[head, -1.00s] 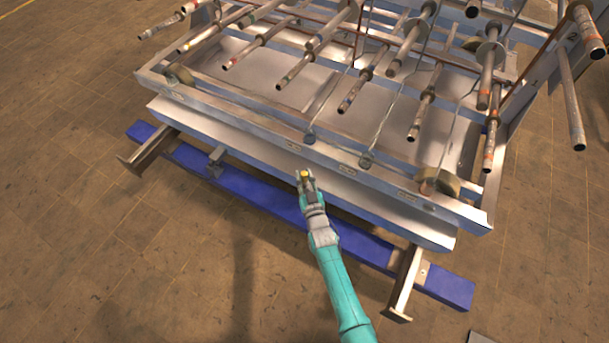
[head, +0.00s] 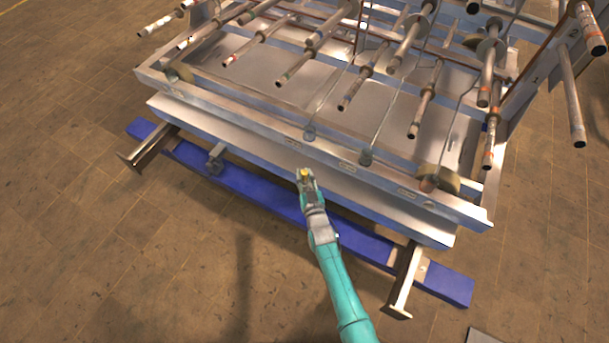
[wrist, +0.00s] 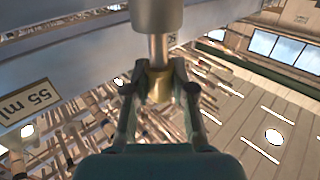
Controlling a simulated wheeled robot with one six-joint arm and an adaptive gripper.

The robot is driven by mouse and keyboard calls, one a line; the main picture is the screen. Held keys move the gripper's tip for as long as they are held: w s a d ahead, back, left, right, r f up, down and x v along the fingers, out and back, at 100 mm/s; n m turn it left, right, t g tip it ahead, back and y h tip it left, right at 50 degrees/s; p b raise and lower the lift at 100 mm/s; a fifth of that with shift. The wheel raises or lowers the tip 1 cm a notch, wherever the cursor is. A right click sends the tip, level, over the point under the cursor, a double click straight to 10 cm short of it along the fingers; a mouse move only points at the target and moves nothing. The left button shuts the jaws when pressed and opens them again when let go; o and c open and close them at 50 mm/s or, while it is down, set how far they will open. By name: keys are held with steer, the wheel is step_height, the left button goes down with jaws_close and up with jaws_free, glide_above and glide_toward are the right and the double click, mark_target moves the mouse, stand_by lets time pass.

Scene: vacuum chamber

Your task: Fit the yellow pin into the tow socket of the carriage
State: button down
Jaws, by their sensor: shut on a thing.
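My gripper (head: 306,184) is at the front edge of the carriage (head: 255,135), near its middle in the head view. It is shut on the yellow pin (head: 304,173), whose yellow top shows between the fingers. In the wrist view the fingers grip the pin's yellow part (wrist: 159,87). A thin metal shaft (wrist: 158,50) runs from there to a wide grey cylinder (wrist: 157,14) at the picture's top edge. I cannot tell whether this cylinder is part of the pin or the tow socket. The pin's far end is out of sight.
A blue beam (head: 255,193) lies low along the carriage front, with a small grey upright block (head: 215,158) on it. Metal legs (head: 405,285) stick out at both ends. Several rods (head: 365,78) rise over the carriage bed. Open floor (head: 130,260) lies in front.

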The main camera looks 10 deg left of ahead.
mark_target(305, 182)
steer(key=shift+f, duration=0.15)
stand_by(0.3)
steer(key=shift+f, duration=1.4)
steer(key=c, duration=0.9)
jaws_free()
steer(key=shift+s, duration=0.1)
steer(key=v, duration=1.1)
steer(key=shift+s+d, duration=0.15)
steer(key=shift+s, duration=0.2)
